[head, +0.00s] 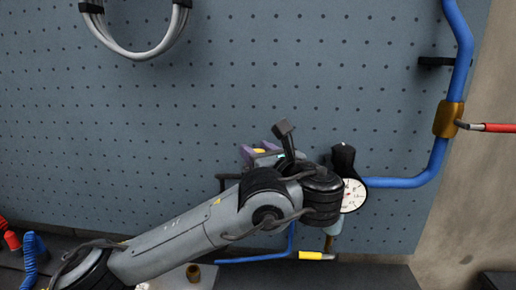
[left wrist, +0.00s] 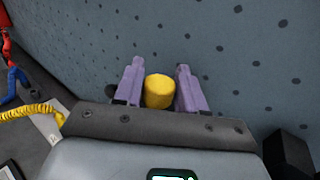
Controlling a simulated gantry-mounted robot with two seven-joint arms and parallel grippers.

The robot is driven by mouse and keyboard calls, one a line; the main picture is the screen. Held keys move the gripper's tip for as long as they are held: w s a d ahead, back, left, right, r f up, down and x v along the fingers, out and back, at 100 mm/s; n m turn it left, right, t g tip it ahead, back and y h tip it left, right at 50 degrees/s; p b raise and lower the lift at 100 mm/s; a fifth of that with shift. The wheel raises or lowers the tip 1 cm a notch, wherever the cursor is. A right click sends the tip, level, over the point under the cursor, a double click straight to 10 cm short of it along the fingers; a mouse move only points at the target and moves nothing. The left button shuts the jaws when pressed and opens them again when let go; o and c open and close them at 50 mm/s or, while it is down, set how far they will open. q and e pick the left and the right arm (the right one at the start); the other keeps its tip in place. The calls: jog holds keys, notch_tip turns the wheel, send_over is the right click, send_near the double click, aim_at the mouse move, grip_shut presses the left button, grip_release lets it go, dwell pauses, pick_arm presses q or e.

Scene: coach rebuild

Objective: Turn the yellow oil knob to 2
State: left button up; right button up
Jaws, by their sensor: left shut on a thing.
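The yellow oil knob (left wrist: 159,91) sits between the two purple fingers of my left gripper (left wrist: 161,88) in the left wrist view. The fingers are shut on it, one at each side. In the head view only a small patch of the knob (head: 259,151) shows between the purple fingertips of my left gripper (head: 261,154), against the pegboard. My arm and wrist cover much of the area around it. I see no scale or pointer for the knob, so I cannot tell its setting. My right gripper is not in view.
A round white gauge (head: 354,195) is just right of my wrist. A blue pipe (head: 405,182) runs from it and up the right side. A red-handled lever (head: 494,127) is at the right. The grey pegboard (head: 330,60) is mostly bare above my arm.

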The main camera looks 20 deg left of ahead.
pick_arm(q)
jog(key=shift+f, duration=0.1)
dwell(0.5)
jog(key=o, duration=0.9)
jog(key=shift+a, duration=0.1)
jog(key=shift+s+d+f+b, duration=0.1)
jog(key=shift+d+b, duration=0.15)
jog(key=shift+b, duration=0.4)
jog(key=b+v, duration=1)
jog(key=b, duration=1)
jog(key=shift+d, duration=0.25)
